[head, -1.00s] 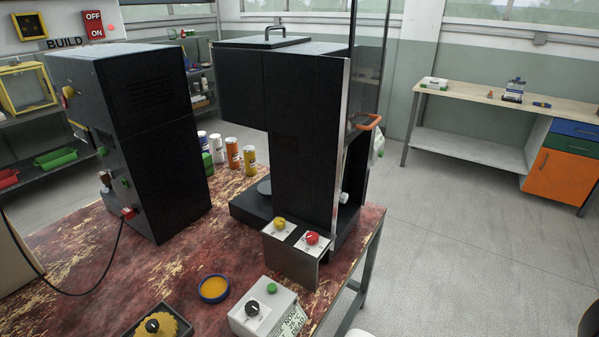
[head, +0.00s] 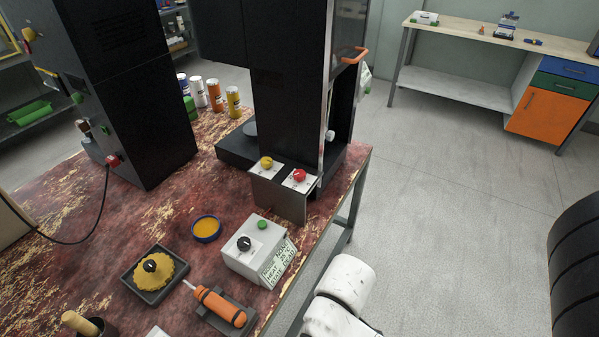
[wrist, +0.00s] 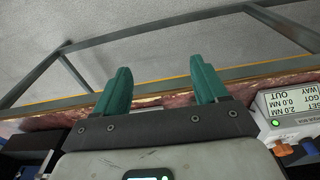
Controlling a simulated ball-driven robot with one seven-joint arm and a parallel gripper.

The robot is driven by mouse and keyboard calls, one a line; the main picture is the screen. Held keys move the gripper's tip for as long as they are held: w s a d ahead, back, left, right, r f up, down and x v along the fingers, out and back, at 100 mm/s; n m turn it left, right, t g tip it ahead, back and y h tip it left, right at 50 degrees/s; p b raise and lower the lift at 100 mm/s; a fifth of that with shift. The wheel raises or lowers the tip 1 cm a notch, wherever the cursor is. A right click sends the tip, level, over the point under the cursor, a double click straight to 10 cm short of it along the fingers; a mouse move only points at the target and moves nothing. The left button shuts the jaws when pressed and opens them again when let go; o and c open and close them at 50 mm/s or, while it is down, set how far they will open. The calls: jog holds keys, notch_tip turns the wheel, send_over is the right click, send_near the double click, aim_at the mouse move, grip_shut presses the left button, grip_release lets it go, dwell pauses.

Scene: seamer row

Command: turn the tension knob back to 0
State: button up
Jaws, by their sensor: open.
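A yellow knob (head: 266,162) and a red knob (head: 299,175) sit on pale plates on the bracket at the front of the tall black machine (head: 285,90). A black knob (head: 244,243) with a pale mark sits on a grey-white box (head: 262,250) with a green button. Another black knob (head: 150,266) sits on a yellow mound in a dark tray. I cannot read which is the tension knob or its scale. My gripper (wrist: 160,82) is open and empty, its two teal fingers apart near the table's edge, away from the knobs. The head view does not show its fingers.
A display box (wrist: 290,108) reads "SET 2.0 NM, GOT 0.0 NM, WAY OUT", upside down.

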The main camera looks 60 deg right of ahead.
jog(key=shift+w, duration=0.25)
jog(key=shift+c, duration=0.9)
jog(key=w+d+r+m+t+h, duration=0.1)
jog(key=w+d+r+t, duration=0.25)
jog(key=w, duration=0.65)
jog(key=m+g+y, duration=0.1)
jog(key=m+g, duration=0.4)
jog(key=m, duration=1.5)
send_near(300, 173)
jog(key=shift+t, duration=0.25)
notch_tip(300, 173, down, 9)
jog(key=shift+s+d+r, duration=0.1)
jog(key=shift+s+r, duration=0.05)
jog(key=shift+r, duration=0.05)
jog(key=shift+c, duration=0.4)
